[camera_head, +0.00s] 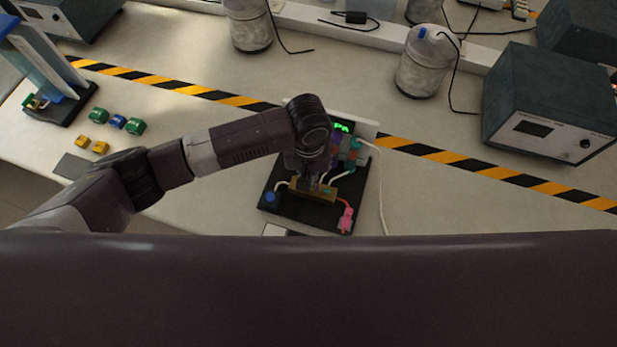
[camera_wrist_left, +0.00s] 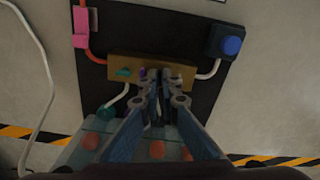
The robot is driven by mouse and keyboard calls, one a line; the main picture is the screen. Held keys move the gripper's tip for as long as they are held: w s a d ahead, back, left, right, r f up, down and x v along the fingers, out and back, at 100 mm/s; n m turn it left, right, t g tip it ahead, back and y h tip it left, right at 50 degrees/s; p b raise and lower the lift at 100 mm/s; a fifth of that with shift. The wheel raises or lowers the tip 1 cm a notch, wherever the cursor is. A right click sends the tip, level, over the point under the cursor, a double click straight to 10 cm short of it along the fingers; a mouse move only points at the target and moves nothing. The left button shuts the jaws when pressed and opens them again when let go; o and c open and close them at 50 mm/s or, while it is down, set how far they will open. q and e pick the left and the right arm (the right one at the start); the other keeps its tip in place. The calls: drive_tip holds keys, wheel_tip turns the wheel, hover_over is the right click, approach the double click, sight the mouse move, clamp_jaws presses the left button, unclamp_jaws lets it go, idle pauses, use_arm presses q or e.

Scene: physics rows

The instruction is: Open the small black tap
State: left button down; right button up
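A brass block (camera_wrist_left: 186,68) lies across a black base board (camera_wrist_left: 203,98) and carries small taps. A teal tap (camera_wrist_left: 123,72) and a purple tap (camera_wrist_left: 142,73) show left of my fingers in the left wrist view. My left gripper (camera_wrist_left: 162,76) points down at the block, its fingertips close together over the part right of the purple tap. I cannot make out the small black tap; the fingertips cover that part of the block. In the head view my left gripper (camera_head: 308,182) hides much of the brass block (camera_head: 325,193). My right gripper is not in view.
A pink fitting (camera_head: 346,218) with a red tube and a blue knob (camera_head: 270,197) flank the block. A green-lit display (camera_head: 343,127) stands behind. A grey instrument box (camera_head: 545,110) is at the right. The table to the right is mostly clear.

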use_arm(q)
drive_tip(key=n+p, duration=0.3)
drive_tip(key=shift+s+r+p, duration=0.1)
drive_tip(key=shift+r+p, duration=0.2)
drive_tip(key=shift+n+p, duration=0.3)
drive_tip(key=shift+n, duration=0.2)
drive_tip(key=shift+f, duration=0.2)
drive_tip(key=shift+f+n, duration=0.1)
drive_tip(key=shift+n, duration=0.2)
drive_tip(key=shift+n+p, duration=0.5)
drive_tip(key=shift+n, duration=0.9)
drive_tip(key=n, duration=0.4)
